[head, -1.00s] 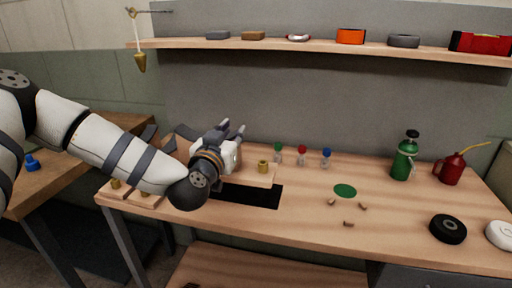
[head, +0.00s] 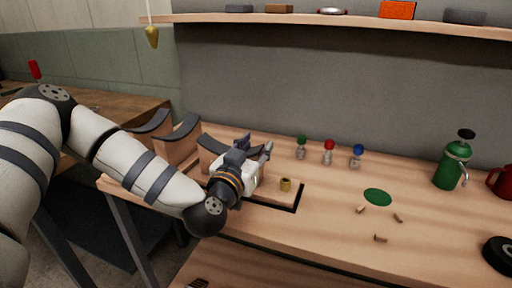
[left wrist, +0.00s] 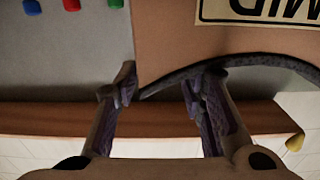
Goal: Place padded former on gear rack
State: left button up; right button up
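Several brown formers with dark curved pads stand at the left of the bench in the head view: one farthest left (head: 153,122), one beside it (head: 181,132), and one (head: 208,158) just left of my left gripper (head: 257,146). The left wrist view shows, upside down, a brown former (left wrist: 220,50) with a label ending in "MID" and a dark pad (left wrist: 265,64) along its curved edge. My left gripper's fingers (left wrist: 160,88) are apart near the end of that pad; contact is unclear. I cannot tell which thing is the gear rack. My right gripper is not visible.
A brass cylinder (head: 285,185) stands on a wooden board edged in black, right of the gripper. Small green-, red- (head: 328,150) and blue-capped bottles stand behind. A shelf (head: 330,22) runs above. Small brown pieces and a green disc (head: 377,196) lie rightward.

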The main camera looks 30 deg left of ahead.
pick_arm(q)
jog(key=shift+r, duration=0.2)
jog(key=p+v, duration=0.2)
jog(key=v, duration=1)
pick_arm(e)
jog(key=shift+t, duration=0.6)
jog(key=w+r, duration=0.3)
pick_arm(q)
jog(key=shift+f, duration=0.15)
